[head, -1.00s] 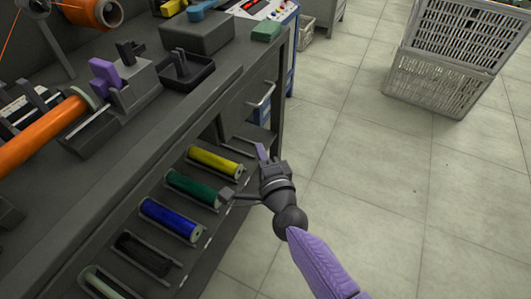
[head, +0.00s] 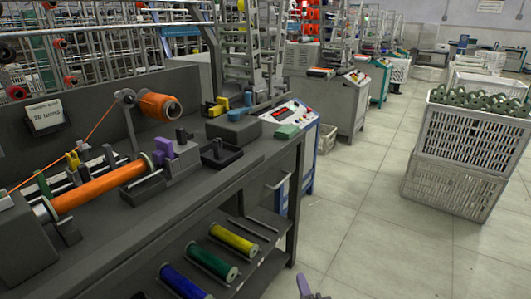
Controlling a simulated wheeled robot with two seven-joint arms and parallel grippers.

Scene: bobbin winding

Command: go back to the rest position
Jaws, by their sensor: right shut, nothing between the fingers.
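My right gripper (head: 306,288) barely shows at the bottom edge of the head view, right of the bench's lower shelf. Only a purple fingertip and a bit of grey are visible; the rest is cut off. It is shut and empty, apart from the spools. My left gripper is not in view. A yellow spool (head: 234,239), a green spool (head: 212,263) and a blue spool (head: 186,283) lie in the shelf's slots. An orange bobbin (head: 98,187) sits in the winder on the bench top, with orange thread running to the orange supply spool (head: 160,107).
The dark bench (head: 150,225) fills the left side. A purple clamp block (head: 162,150), a black tray (head: 221,155) and a grey box (head: 233,129) stand on it. Stacked white crates (head: 455,178) stand at the right. The floor (head: 375,240) between is clear.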

